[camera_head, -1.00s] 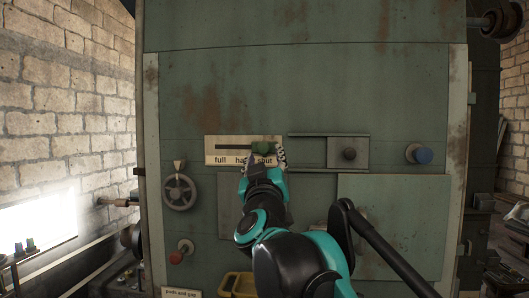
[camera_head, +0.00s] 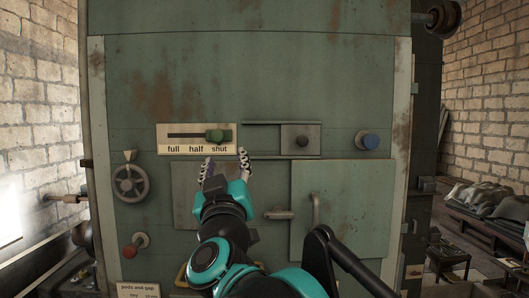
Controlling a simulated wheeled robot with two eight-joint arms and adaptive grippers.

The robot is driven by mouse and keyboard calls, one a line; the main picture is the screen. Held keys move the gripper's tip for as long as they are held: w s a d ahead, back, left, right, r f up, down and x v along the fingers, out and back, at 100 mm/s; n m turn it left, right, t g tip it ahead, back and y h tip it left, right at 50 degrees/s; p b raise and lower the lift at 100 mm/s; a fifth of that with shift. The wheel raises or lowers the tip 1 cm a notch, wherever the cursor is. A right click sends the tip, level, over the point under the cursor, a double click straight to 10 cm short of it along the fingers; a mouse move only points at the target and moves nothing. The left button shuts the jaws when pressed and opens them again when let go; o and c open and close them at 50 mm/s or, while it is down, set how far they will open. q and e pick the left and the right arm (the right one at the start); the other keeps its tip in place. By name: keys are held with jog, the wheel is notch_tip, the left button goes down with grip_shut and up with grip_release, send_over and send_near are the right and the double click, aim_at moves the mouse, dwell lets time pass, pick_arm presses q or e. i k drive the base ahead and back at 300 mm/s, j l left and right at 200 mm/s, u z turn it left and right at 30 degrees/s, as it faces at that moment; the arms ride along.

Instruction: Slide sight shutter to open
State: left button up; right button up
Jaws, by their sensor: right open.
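The sight shutter (camera_head: 298,132) is a small grey square plate with a dark round knob (camera_head: 302,141). It sits between two horizontal rails on the green panel and fills their right end; the left part of the track shows bare. My right gripper (camera_head: 225,163) is open and empty, its two fingertips apart, just below the slider label and to the lower left of the shutter. Nothing is between its fingers. My left gripper is not in view.
Left of the shutter, a green slider knob (camera_head: 218,136) stands at "shut" on a full/half/shut label (camera_head: 172,140). A blue knob (camera_head: 367,140) is to the right. A handwheel (camera_head: 131,183), a red knob (camera_head: 130,250) and a door handle (camera_head: 315,210) are lower.

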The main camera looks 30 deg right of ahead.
aim_at(296, 140)
jog(key=z, duration=1.45)
jog(key=j+z, duration=0.2)
jog(key=z, duration=0.2)
jog(key=i+j+z, duration=0.1)
jog(key=j+z, duration=0.25)
jog(key=l, duration=0.1)
